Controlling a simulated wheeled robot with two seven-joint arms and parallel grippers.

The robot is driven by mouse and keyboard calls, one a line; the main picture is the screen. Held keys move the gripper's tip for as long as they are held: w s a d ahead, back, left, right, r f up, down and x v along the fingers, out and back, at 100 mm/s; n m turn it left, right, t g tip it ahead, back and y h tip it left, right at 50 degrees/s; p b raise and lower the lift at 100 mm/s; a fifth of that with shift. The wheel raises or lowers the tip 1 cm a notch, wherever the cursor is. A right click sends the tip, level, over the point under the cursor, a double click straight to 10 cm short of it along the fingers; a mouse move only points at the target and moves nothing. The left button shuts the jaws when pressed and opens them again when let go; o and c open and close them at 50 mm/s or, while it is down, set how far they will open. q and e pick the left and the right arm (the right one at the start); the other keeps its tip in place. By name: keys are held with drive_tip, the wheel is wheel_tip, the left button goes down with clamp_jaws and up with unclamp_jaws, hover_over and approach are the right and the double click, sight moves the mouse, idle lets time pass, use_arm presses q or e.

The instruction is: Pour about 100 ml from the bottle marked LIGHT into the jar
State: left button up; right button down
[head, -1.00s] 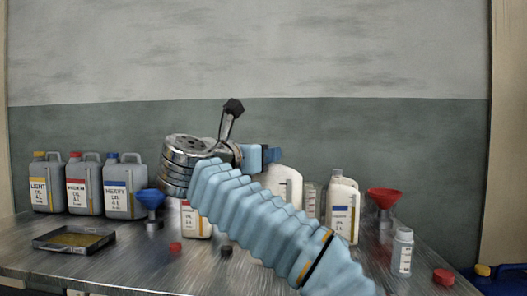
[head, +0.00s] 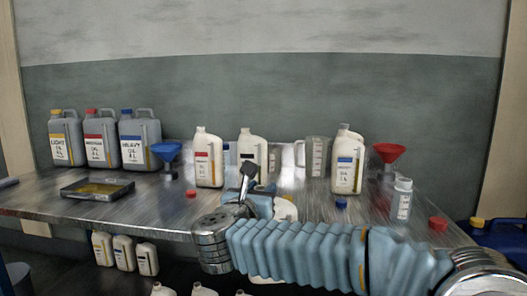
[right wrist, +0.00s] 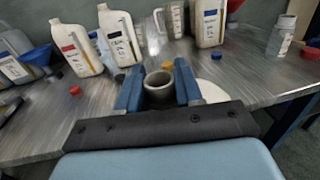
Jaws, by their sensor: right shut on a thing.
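A grey canister marked LIGHT (head: 65,142), with a yellow cap, stands at the back left. A small clear jar (head: 402,203) with a white top and markings stands at the right; it also shows in the right wrist view (right wrist: 281,38). My left gripper is out of view.
Red-labelled (head: 208,163), dark-labelled (head: 259,157) and blue-labelled (head: 346,165) bottles and a clear jug (head: 317,158) stand behind my gripper. Blue (head: 168,151) and red (head: 388,152) funnels flank them. A tray (head: 96,193) lies left. A loose yellow cap (right wrist: 194,65) lies behind the gripper.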

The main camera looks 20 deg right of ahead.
drive_tip(key=a+f+n+t+y, duration=0.1)
drive_tip(key=f+y, duration=0.3)
drive_tip(key=f, duration=1.1)
drive_tip(key=s+a+f+n+t+y, duration=0.1)
drive_tip(key=a+f+n+y, duration=0.1)
drive_tip(key=f, duration=1.3)
drive_tip(key=a+f+n+t+y, duration=0.1)
drive_tip(key=f+n+y, duration=0.4)
drive_tip(key=f, duration=1)
drive_tip(key=shift+s+a+t+y, duration=0.2)
drive_tip(key=shift+t+y, duration=0.1)
drive_tip(key=shift+t, duration=0.3)
drive_tip(key=shift+r, duration=0.1)
